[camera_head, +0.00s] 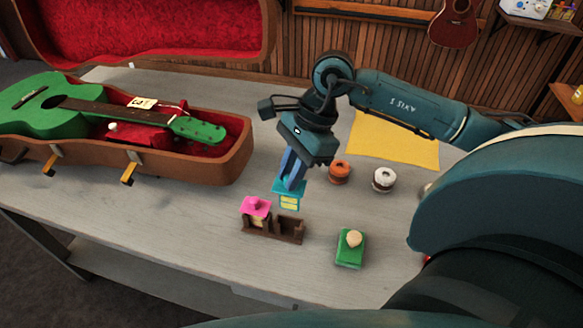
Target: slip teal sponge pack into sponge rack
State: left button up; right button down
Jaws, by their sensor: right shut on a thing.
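The teal sponge pack (289,199) is teal with a yellowish front. My right gripper (291,180) is shut on its top and holds it just behind and above the brown sponge rack (274,235). The rack's left slot holds a pink-topped pack (256,206). The rack's right slot looks empty. Whether the teal pack touches the rack cannot be told from this view. A green pack (350,249) with a tan knob on top sits on the table to the right of the rack. My left gripper is not in view.
An open brown case (200,165) with red lining holds a green ukulele (45,105) on the left of the table (160,225). An orange-topped round item (339,172) and a white-topped one (384,179) stand right of the gripper. A yellow cloth (395,143) lies behind.

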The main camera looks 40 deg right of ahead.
aim_at(291, 207)
jog(key=shift+w+d+f+b, duration=0.1)
jog(key=shift+f+b, duration=0.25)
jog(key=shift+f, duration=0.9)
jog(key=shift+f+b, duration=0.5)
jog(key=shift+f, duration=0.15)
jog(key=shift+f+b, duration=0.3)
jog(key=shift+f, duration=0.05)
jog(key=shift+f+b, duration=0.65)
jog(key=shift+b, duration=0.05)
jog(key=shift+f+b, duration=0.8)
jog(key=shift+b, duration=0.1)
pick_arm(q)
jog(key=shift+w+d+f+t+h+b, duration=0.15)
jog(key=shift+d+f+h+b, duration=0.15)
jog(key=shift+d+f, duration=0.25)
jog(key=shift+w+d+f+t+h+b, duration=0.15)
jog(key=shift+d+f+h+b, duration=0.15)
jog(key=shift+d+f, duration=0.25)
pick_arm(e)
jog(key=shift+f, duration=0.5)
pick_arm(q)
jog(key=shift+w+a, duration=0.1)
